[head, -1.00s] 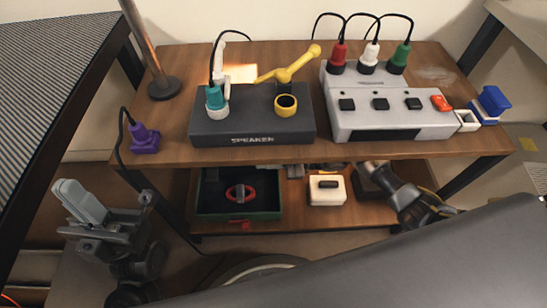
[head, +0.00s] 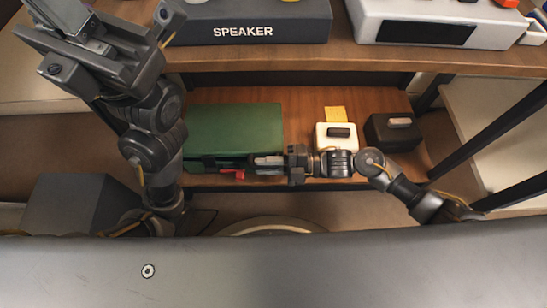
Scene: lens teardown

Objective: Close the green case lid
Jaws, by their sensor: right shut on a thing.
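The green case (head: 205,166) sits on the lower shelf. Its green lid (head: 235,128) lies over the case and hides the inside; I cannot tell whether a small gap remains. A red latch (head: 233,174) shows at the case's front. My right gripper (head: 262,160) reaches in from the right to the lid's front edge, beside the latch. It is shut, apparently on the lid's edge, though the contact is small in view. My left gripper (head: 62,18) is raised at the upper left, far from the case, and its jaw gap is unclear.
A white box (head: 336,142) with a dark handle and a dark box (head: 393,131) stand right of the case on the shelf (head: 300,105). The speaker (head: 255,25) and a white panel unit (head: 440,20) stand on the table top above. A dark table leg (head: 495,120) is at right.

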